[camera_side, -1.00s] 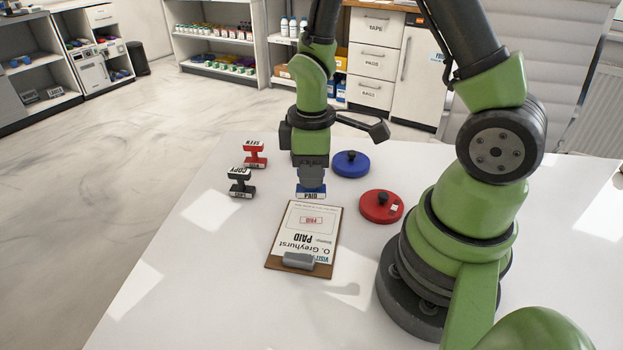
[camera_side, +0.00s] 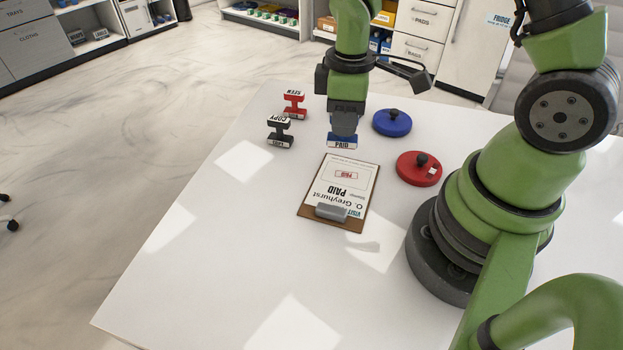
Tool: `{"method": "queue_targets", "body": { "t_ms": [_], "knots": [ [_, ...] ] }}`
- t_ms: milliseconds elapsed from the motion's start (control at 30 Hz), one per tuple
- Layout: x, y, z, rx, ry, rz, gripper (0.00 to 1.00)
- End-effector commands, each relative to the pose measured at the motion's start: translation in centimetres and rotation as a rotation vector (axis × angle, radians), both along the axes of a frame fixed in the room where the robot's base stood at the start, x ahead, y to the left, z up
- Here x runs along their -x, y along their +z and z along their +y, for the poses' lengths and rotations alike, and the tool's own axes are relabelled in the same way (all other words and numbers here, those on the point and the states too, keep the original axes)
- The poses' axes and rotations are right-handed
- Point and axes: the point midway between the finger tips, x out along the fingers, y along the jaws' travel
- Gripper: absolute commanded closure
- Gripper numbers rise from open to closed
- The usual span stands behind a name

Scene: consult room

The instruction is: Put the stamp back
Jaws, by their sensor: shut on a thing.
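My gripper (camera_side: 344,128) points down and is shut on the blue PAID stamp (camera_side: 342,141), at the far end of the clipboard (camera_side: 304,211). The jaws hide the stamp's upper part. I cannot tell whether the stamp's base touches the table. The sheet (camera_side: 343,190) on the clipboard bears a red PAID mark inside a box. A red SEEN stamp (camera_side: 294,104) and a black COPY stamp (camera_side: 280,131) stand upright on the table to the left of my gripper.
A round blue pad or lid (camera_side: 392,124) with a dark knob lies right of my gripper. A similar red one (camera_side: 419,170) lies nearer, beside my arm's base. The white table (camera_side: 220,240) is clear at the left and front. Shelves and drawers stand behind.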

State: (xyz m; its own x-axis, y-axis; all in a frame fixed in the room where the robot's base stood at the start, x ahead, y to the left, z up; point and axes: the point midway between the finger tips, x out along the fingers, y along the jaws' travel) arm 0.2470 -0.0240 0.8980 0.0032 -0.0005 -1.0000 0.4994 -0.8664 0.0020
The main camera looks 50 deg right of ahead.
Motion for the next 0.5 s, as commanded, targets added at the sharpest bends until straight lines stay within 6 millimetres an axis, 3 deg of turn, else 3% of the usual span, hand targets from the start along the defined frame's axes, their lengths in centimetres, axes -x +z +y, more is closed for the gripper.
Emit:
{"method": "queue_targets", "body": {
  "t_ms": [300, 500],
  "knots": [
    [-7.2, 1.5, 5.2, 0.000, 0.183, -0.004, 0.94],
    [-9.4, 2.4, 7.9, -0.002, 0.250, -0.002, 0.94]
  ]
}}
